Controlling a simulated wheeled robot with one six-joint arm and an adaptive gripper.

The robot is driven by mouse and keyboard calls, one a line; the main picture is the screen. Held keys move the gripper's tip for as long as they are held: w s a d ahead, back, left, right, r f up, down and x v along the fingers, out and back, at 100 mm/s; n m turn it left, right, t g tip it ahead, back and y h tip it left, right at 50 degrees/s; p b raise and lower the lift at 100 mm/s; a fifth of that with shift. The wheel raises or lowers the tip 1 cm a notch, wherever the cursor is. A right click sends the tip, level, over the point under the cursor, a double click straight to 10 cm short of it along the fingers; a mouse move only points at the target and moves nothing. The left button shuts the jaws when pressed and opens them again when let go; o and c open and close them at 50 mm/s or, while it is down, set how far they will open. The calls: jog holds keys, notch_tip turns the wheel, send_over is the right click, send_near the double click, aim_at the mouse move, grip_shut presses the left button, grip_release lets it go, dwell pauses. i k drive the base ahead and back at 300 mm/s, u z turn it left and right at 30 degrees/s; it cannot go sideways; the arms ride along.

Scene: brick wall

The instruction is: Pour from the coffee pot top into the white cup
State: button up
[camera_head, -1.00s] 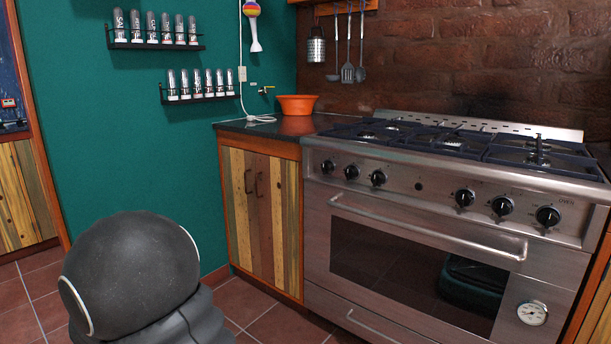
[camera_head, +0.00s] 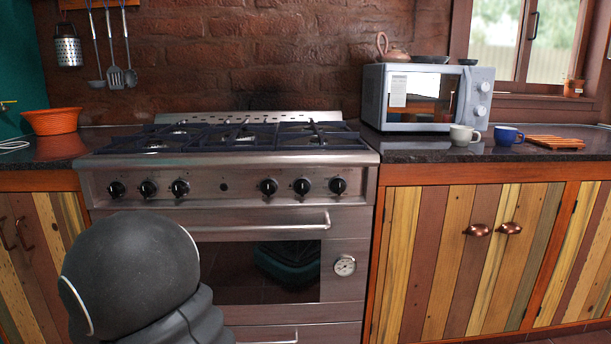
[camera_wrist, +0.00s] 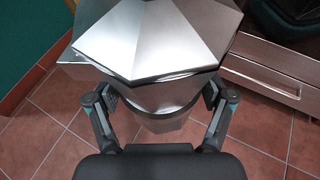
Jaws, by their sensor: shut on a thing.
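The coffee pot top (camera_wrist: 150,45) is a faceted silver metal pot with a lid, seen from above in the wrist view. My gripper (camera_wrist: 160,100) is shut on it, with one finger on each side of its body. The pot hangs over the tiled floor. In the head view the gripper and the pot are not visible. The white cup (camera_head: 464,135) stands upright on the dark counter in front of the microwave, to the right of the stove. Its inside is not visible.
A blue cup (camera_head: 508,135) stands just right of the white cup. A wooden trivet (camera_head: 556,142) lies further right. The microwave (camera_head: 424,97) stands behind, with a teapot (camera_head: 391,48) on top. The stove (camera_head: 225,170) fills the middle; an orange bowl (camera_head: 52,121) is at left.

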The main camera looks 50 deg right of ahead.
aim_at(460, 136)
jog(key=z, duration=2.5)
